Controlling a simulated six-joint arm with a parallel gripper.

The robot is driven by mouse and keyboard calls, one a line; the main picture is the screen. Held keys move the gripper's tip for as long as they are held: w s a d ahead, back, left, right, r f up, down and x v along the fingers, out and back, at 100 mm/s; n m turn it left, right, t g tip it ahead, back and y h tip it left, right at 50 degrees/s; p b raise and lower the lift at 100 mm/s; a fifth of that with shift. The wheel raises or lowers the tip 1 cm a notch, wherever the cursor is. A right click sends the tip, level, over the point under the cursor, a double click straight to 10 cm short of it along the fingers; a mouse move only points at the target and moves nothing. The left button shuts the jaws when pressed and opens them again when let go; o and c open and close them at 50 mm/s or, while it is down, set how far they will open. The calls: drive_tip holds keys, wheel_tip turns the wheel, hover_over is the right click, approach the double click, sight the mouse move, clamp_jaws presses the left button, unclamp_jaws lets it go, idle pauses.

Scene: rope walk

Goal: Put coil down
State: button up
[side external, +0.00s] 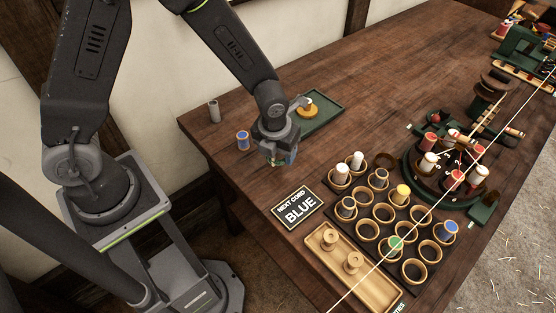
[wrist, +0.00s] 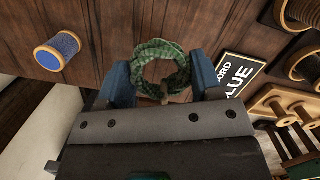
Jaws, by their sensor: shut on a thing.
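My gripper (side external: 278,152) is shut on a green rope coil, with a blue finger on each side of it in the wrist view (wrist: 160,80). The coil (wrist: 145,52) is a round ring with a tan tie at its lower edge and an open middle. In the side view, my gripper hides most of the coil. It hangs over the wooden table left of the "BLUE" sign (side external: 297,207); I cannot tell whether it touches the tabletop. A dark green tray (side external: 325,119) behind my gripper holds a yellow-orange coil (side external: 311,111).
A blue spool (side external: 243,140) and a grey cylinder (side external: 214,110) stand near the table's left edge. Right of the sign are a black rack (side external: 408,222) of ringed holders, a wooden tray (side external: 375,289) with two bare spools, and a round carousel (side external: 410,168). The table's far middle is bare.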

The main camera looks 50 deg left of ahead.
sight(278, 169)
drive_tip(key=shift+f, duration=2)
drive_tip(key=shift+f, duration=0.1)
drive_tip(key=o, duration=0.9)
